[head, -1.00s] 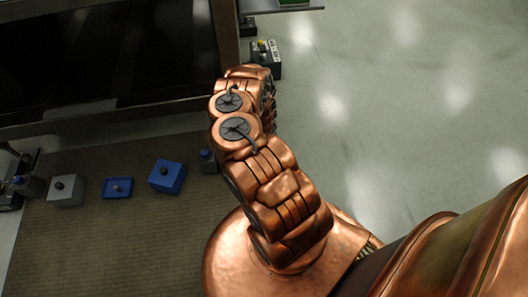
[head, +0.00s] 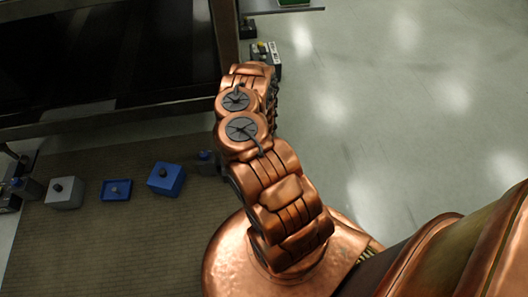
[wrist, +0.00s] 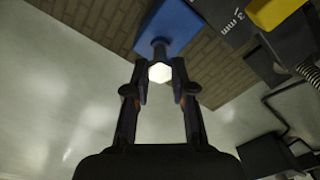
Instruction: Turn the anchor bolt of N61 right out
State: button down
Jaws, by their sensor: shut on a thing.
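In the wrist view my gripper (wrist: 160,80) is shut on a pale, six-sided bolt head (wrist: 159,72), with one dark finger on each side of it. A dark stem or collar (wrist: 159,48) shows just beyond the head, against a blue block (wrist: 174,28). I cannot read an N61 label, and I cannot tell how far the bolt is turned. In the head view my own arm hides the gripper and the bolt.
In the head view a blue block (head: 166,178), a shallow blue tray (head: 117,196) and a grey block (head: 64,194) stand on the brown mat (head: 110,250). The wrist view shows a dark block marked "3 mm" (wrist: 232,22) and a yellow part (wrist: 273,11). Open floor lies right.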

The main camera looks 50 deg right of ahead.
jog(key=shift+r+p, duration=3.3)
jog(key=shift+r, duration=0.15)
